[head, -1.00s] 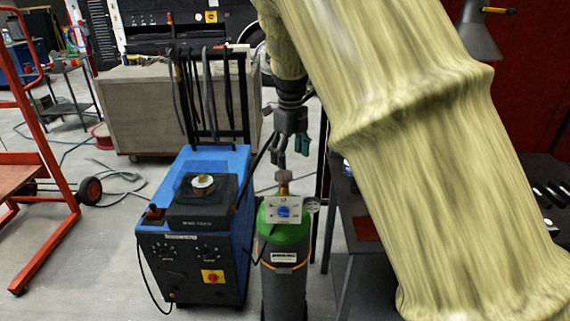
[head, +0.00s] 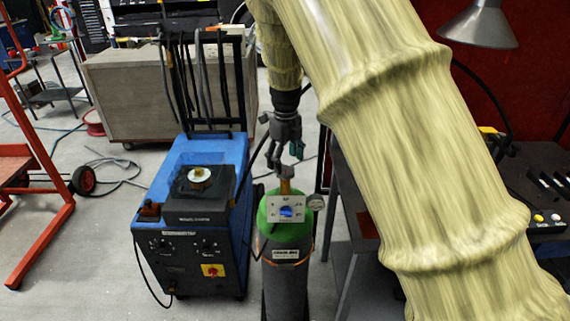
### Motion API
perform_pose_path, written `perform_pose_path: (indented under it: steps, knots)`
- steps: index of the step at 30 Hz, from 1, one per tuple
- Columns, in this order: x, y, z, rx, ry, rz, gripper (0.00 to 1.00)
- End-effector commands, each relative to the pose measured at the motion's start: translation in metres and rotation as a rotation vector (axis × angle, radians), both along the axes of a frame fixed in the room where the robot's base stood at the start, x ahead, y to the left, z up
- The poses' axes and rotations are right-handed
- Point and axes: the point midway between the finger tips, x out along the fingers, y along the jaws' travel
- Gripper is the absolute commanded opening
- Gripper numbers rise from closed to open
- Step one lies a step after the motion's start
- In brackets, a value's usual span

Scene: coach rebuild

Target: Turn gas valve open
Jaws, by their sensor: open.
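The gas cylinder (head: 285,268) stands upright with a green shoulder and a grey body, right of the blue welding machine. At its top is a brass valve (head: 285,187). Below that sits a white plate with a blue knob (head: 286,212), and a small round gauge (head: 317,203) is at its right. My gripper (head: 285,170) points down, open and empty, just above the cylinder's top. Its fingers appear at or very near the brass valve. I cannot tell whether they touch it. The valve's top is partly hidden by the gripper.
The blue welding machine (head: 190,220) stands close at the left, with black cables hanging on a rack behind it. A dark workbench (head: 350,215) is close at the right. A red cart (head: 40,200) is at the far left. Grey floor (head: 105,235) lies free between cart and machine.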

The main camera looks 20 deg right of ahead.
Motion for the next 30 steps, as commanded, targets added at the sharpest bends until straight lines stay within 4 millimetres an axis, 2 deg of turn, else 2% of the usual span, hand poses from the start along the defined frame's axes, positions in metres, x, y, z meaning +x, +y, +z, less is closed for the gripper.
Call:
perform_pose_path:
  steps: [3, 9, 19, 20, 27, 30]
  knots:
    - [0.0, 0.0, -0.014, 0.0, 0.001, 0.0, 0.73]
    - [0.0, 0.002, -0.029, 0.0, 0.0, 0.002, 0.73]
    - [0.0, 0.002, -0.031, -0.001, 0.0, 0.003, 0.73]
    - [0.0, 0.002, -0.031, -0.001, 0.0, 0.003, 0.7]
    - [0.0, 0.003, -0.031, -0.001, 0.0, 0.003, 0.28]
    - [0.0, 0.002, -0.031, -0.001, 0.0, 0.004, 0.28]
